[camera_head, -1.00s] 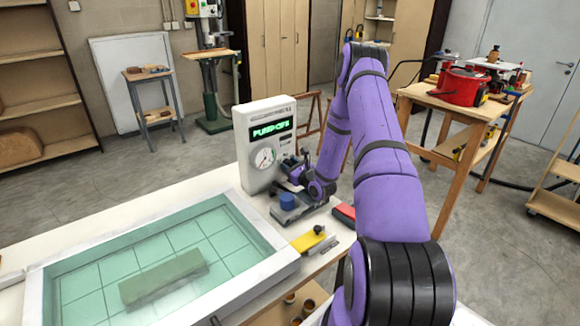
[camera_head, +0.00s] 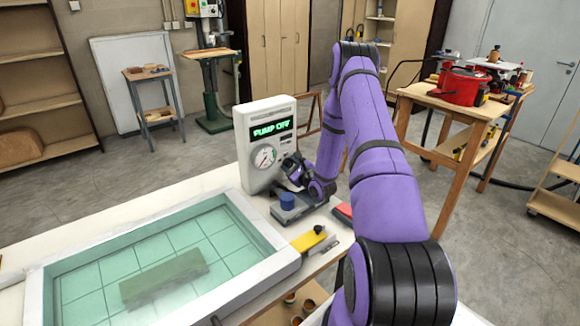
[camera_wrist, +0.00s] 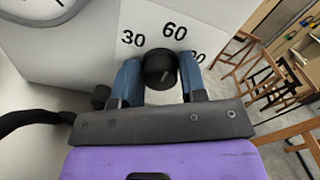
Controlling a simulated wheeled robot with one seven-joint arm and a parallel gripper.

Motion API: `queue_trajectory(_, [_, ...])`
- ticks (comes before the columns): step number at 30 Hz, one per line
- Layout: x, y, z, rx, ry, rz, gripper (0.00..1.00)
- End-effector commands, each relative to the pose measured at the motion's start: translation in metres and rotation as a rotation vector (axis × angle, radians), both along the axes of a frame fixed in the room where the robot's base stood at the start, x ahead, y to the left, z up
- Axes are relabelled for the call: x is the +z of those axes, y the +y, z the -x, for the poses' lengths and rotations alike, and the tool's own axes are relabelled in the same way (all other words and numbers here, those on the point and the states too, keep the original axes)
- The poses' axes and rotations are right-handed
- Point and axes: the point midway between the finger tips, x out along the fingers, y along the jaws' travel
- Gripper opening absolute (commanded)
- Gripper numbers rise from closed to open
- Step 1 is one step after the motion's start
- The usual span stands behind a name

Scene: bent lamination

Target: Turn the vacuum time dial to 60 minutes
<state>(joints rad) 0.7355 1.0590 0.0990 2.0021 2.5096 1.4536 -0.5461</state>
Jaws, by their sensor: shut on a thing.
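The vacuum time dial (camera_wrist: 160,68) is a round black knob on the white control unit (camera_head: 248,130). In the wrist view, the numbers 30 and 60 show above it and a partly hidden number to its right. My gripper (camera_wrist: 162,78) has its two blue fingers on either side of the dial and is shut on it. In the head view my gripper (camera_head: 291,170) is at the unit's lower right, and the dial is hidden there. The green display reads PUMP OFF.
A round gauge (camera_head: 264,157) is on the unit's face. A blue-capped pump (camera_head: 288,200) stands just below my arm. A glass-topped vacuum frame (camera_head: 200,235) covers the table's front left. A yellow tool (camera_head: 309,240) lies near the table's right edge.

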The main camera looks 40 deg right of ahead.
Motion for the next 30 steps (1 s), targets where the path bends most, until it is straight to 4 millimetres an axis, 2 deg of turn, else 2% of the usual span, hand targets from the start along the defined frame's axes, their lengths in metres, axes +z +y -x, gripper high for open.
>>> queue_trajectory(3, [0.000, 0.000, 0.000, 0.000, 0.000, -0.001, 0.15])
queue_trajectory(4, [0.000, 0.000, 0.000, 0.000, 0.000, -0.001, 0.41])
queue_trajectory(7, [0.000, 0.000, 0.000, 0.000, 0.000, -0.001, 0.63])
queue_trajectory(15, [0.000, 0.000, 0.000, 0.000, 0.000, -0.001, 0.63])
queue_trajectory(19, [0.000, 0.000, 0.008, -0.001, 0.002, -0.002, 0.63])
queue_trajectory(23, [0.000, 0.001, 0.026, -0.002, 0.001, -0.003, 0.63])
queue_trajectory(30, [-0.001, 0.003, 0.072, -0.003, 0.003, -0.003, 0.63])
